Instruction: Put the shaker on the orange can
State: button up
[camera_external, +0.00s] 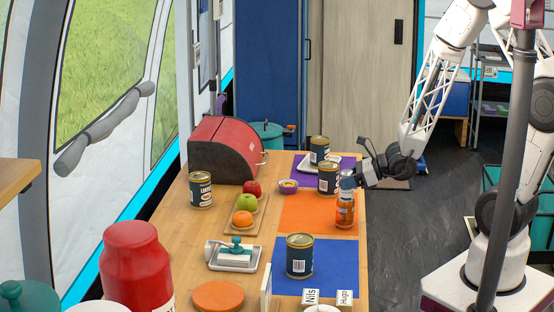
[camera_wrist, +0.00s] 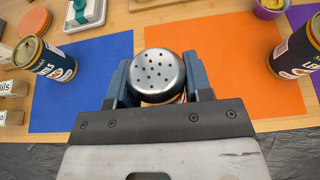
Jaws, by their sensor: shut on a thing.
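The shaker (camera_external: 345,212) has an orange-brown body and a perforated silver top. My gripper (camera_external: 347,184) is shut on it from above, at the right side of the orange mat (camera_external: 300,213). In the wrist view the silver top (camera_wrist: 158,74) shows between the fingers; most of its body is hidden. I cannot tell whether its base touches the mat. A dark can with a gold lid stands on the orange mat (camera_external: 328,180), behind the shaker; it also shows at the right of the wrist view (camera_wrist: 297,52).
A similar can stands on the blue mat (camera_external: 299,256), and another on a white tray on the purple mat (camera_external: 319,150). A board with fruit (camera_external: 242,219), a red bread box (camera_external: 222,150) and another can (camera_external: 200,190) are to the left.

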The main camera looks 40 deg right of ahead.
jog(key=shift+f, duration=0.1)
jog(key=o, duration=1)
jog(key=shift+c, duration=0.2)
jog(key=shift+s+d+r, duration=0.35)
jog(key=shift+r, duration=0.05)
jog(key=v, duration=1.1)
